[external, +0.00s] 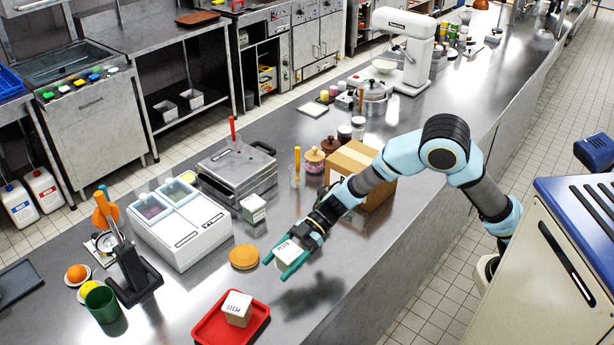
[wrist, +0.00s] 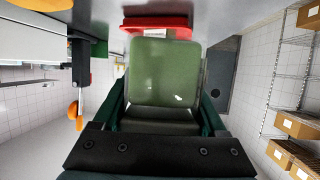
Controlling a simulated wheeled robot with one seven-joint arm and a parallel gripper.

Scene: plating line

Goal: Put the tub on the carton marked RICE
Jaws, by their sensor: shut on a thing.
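My gripper (external: 288,262) has teal fingers and is shut on a pale boxy tub (external: 291,252), holding it above the steel counter. Dark print shows on the tub, too small to read. In the wrist view the tub (wrist: 165,72) looks olive green, squarish with rounded corners, between both fingers. A small white carton (external: 237,306) with dark lettering stands in a red tray (external: 208,328), in front and left of my gripper. I cannot read for sure which is marked RICE.
A round orange-brown disc (external: 244,257) lies left of my gripper. A white two-lidded container (external: 180,232), a steel press (external: 236,168) and a large cardboard box (external: 352,160) stand behind. A green cup (external: 101,304) stands at the left. The counter right of the tray is clear.

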